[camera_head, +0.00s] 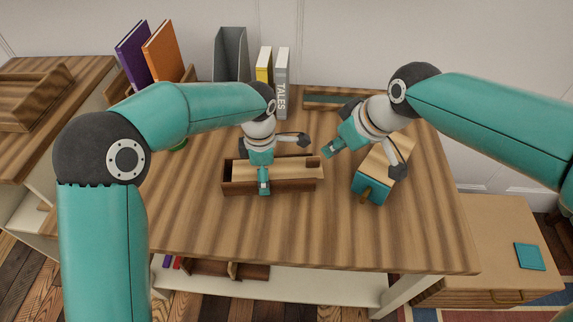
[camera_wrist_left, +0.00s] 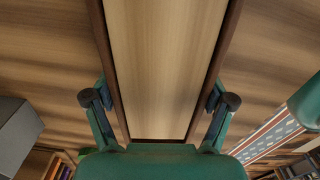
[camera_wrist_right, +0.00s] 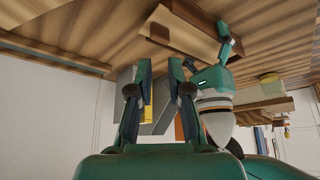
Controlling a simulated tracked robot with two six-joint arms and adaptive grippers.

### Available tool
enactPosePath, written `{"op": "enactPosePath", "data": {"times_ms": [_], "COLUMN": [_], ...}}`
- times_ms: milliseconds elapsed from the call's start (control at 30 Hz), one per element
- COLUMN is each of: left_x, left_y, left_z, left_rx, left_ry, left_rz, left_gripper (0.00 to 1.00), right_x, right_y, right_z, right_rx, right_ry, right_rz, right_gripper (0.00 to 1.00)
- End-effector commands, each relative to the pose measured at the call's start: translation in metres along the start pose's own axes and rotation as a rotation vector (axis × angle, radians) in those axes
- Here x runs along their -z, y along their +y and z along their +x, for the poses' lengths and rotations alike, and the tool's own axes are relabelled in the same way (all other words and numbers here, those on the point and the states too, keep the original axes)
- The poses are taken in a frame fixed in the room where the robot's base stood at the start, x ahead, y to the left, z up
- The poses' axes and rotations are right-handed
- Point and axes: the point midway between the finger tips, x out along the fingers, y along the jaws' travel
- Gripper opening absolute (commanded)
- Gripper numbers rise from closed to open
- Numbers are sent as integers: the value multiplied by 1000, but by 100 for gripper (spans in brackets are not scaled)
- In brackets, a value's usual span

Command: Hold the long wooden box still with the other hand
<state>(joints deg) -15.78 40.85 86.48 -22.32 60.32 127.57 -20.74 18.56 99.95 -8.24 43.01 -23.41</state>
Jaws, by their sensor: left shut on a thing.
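The long wooden box (camera_head: 226,187) has dark brown walls and lies on the striped wooden table. A pale wooden panel (camera_head: 300,170) lies in its top and shows as a long light strip in the left wrist view (camera_wrist_left: 165,60). My left gripper (camera_head: 270,168) comes down over the box, one finger on each long side, shut on its walls. The near finger hides part of the front wall. My right gripper (camera_head: 355,158) is to the right of the box, apart from it. Its fingers show a gap with nothing between them in the right wrist view (camera_wrist_right: 161,75).
A pale wooden block with a teal end (camera_head: 370,188) lies beneath my right gripper. Books (camera_head: 281,85) and a grey file holder (camera_head: 230,55) stand along the back. A shallow tray (camera_head: 325,102) lies behind. The table's front is clear.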

Motion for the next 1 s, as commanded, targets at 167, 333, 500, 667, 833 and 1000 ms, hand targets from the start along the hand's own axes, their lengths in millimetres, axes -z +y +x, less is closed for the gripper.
{"op": "enactPosePath", "data": {"times_ms": [167,333,500,667,833,1000], "left_x": [0,0,0,0,0,0], "left_y": [0,0,0,0,0,0], "left_z": [0,0,0,0,0,0], "left_rx": [-1,-1,-1,-1,-1,-1], "left_ry": [-1,-1,-1,-1,-1,-1], "left_rz": [0,0,0,0,0,0], "left_gripper": [39,39,39,39,39,39], "right_x": [-1,-11,-9,0,9,12], "right_y": [0,-8,-17,-20,-6,30], "right_z": [0,-1,-19,-34,-46,-49], "right_rx": [1,29,80,139,196,258], "right_ry": [-3,-58,-129,-235,-393,-595], "right_rz": [52,257,636,1061,1531,1974], "right_gripper": [0,0,0,0,0,0]}}
